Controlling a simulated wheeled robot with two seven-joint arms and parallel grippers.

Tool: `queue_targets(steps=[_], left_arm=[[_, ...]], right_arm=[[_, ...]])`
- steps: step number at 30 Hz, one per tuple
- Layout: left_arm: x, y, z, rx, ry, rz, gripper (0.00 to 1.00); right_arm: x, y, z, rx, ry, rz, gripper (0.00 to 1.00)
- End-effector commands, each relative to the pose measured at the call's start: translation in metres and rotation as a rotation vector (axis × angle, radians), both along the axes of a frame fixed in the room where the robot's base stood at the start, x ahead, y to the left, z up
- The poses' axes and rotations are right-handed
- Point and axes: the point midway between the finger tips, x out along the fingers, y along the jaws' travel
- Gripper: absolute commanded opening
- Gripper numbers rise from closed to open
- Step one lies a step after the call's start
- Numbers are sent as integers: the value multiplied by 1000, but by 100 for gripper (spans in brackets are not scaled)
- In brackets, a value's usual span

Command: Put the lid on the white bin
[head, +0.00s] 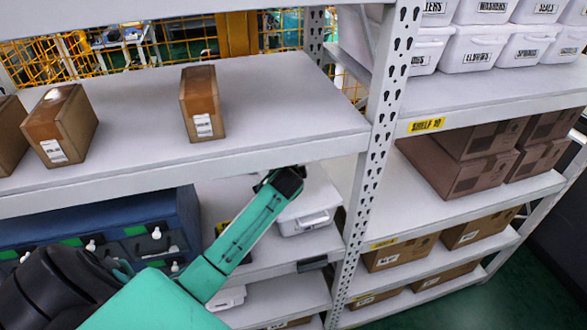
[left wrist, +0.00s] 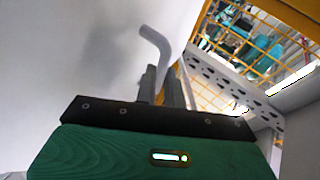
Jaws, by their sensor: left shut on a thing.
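The white bin (head: 300,224) stands on the middle shelf, left of the perforated post, with its handle facing out. A white lid (head: 322,192) shows at the top of the bin, beside my left gripper (head: 287,180). I cannot tell whether the lid rests on the rim or is just above it. In the left wrist view, my left gripper (left wrist: 163,88) is shut on a pale bent handle (left wrist: 157,42) against a broad white surface (left wrist: 75,50), which looks like the lid. The dark gripper body hides part of the lid and bin in the head view. My right gripper is not in view.
The upper shelf (head: 130,182) overhangs close above my left gripper, with brown boxes (head: 201,103) on it. The perforated post (head: 377,150) stands just right of the bin. A blue drawer cabinet (head: 150,225) is to the left. Labelled white bins (head: 478,52) fill the right upper shelf.

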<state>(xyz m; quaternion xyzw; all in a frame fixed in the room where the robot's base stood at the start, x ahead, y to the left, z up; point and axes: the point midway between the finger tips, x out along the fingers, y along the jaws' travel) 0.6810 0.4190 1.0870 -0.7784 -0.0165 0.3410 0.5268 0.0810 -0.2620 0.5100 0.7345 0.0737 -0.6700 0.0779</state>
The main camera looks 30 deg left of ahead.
Motion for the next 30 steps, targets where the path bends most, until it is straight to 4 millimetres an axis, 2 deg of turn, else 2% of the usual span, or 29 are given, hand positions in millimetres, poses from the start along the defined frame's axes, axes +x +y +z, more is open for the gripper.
queue_targets(steps=[1,4,5,17,23,30], left_arm=[[0,0,0,1,-1,0,12],[0,0,0,1,-1,0,32],[0,0,0,1,-1,0,36],[-4,-2,2,0,0,0,36],[-24,-12,13,0,-3,-1,36],[-59,-30,37,-1,-3,-2,36]], right_arm=[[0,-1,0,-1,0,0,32],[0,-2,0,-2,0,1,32],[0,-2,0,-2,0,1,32],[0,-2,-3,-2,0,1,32],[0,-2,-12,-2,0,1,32],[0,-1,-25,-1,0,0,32]])
